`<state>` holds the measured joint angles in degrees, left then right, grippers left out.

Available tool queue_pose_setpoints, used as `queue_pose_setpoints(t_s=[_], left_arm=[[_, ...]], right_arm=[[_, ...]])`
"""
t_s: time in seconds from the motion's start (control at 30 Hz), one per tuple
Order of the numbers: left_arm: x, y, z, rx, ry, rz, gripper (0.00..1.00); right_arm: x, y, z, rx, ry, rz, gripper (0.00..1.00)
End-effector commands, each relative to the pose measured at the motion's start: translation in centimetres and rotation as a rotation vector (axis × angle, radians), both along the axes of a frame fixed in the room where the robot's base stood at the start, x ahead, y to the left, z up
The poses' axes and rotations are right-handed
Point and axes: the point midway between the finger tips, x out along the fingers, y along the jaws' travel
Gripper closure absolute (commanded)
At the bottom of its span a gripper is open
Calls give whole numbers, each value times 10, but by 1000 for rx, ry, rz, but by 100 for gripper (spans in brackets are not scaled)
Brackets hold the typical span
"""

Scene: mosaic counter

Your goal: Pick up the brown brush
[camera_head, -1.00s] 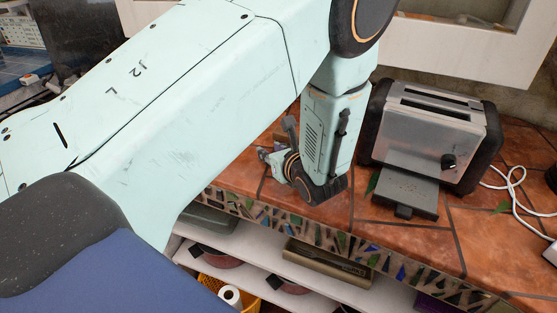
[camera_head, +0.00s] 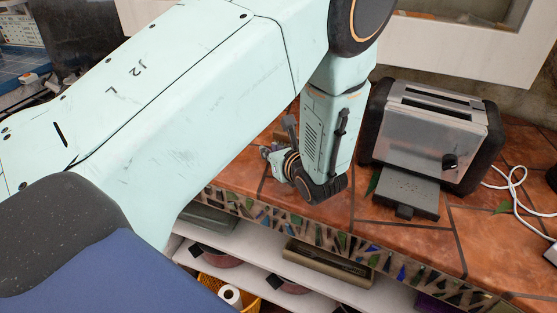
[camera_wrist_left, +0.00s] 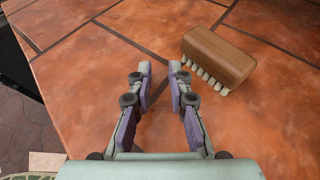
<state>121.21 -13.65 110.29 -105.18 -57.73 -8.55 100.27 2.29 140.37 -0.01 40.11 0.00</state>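The brown brush (camera_wrist_left: 217,57) lies on the tiled counter in the left wrist view, right of centre, with its pale bristles along its near edge. My left gripper (camera_wrist_left: 160,70) is open and empty, its fingers pointing toward the counter. The brush is ahead and to the right of the fingertips, apart from them. My right gripper is in no view.
A silver toaster (camera_head: 434,131) stands on the counter right of my left arm, with a grey tray (camera_head: 397,192) in front of it. A white cable (camera_head: 517,190) lies at the right. Shelves with a box (camera_head: 328,262) are below the mosaic edge. Bare counter surrounds the brush.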

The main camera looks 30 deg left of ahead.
Motion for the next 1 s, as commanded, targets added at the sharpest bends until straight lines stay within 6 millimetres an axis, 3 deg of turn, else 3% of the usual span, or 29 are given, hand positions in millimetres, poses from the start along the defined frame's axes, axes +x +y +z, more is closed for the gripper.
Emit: queue_pose_setpoints(t_s=[0.43, 1.0], left_arm=[[0, 0, 0, 0, 0, 0, 42], [1, -5, 6, 1, -1, 0, 42]], right_arm=[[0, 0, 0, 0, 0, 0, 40], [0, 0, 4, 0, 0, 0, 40]])
